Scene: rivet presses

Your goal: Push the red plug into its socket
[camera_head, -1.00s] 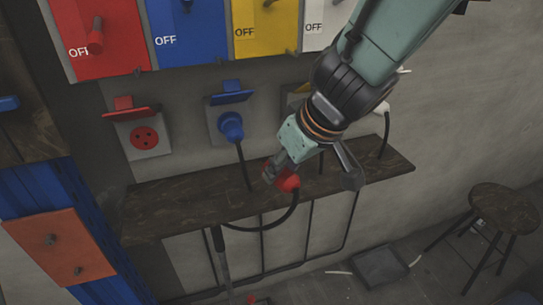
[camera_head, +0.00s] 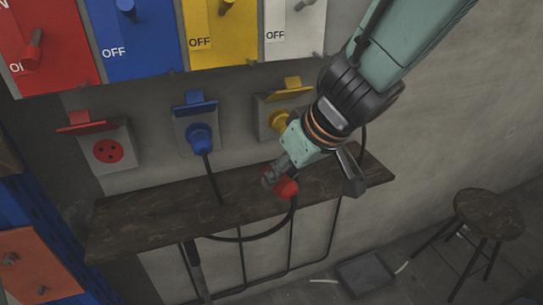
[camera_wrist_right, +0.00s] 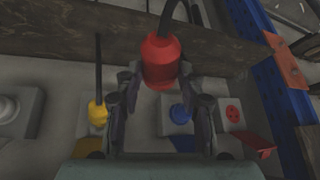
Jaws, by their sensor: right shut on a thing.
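The red plug (camera_head: 287,186) is held in my right gripper (camera_head: 272,182), above the wooden shelf, with its black cable looping down in front of the shelf. In the right wrist view the plug (camera_wrist_right: 161,60) sits between the fingertips of the right gripper (camera_wrist_right: 160,80). The red socket (camera_head: 108,151) is on the wall at left, its red lid raised, its face with holes bare. It also shows in the right wrist view (camera_wrist_right: 233,114). The plug is apart from it, to its right in the head view. My left gripper is out of view.
The blue plug (camera_head: 200,138) sits in the blue socket between the red socket and my gripper. A yellow plug (camera_head: 279,122) is in its socket behind my arm. The wooden shelf (camera_head: 150,215) runs below. A stool (camera_head: 488,213) stands at right.

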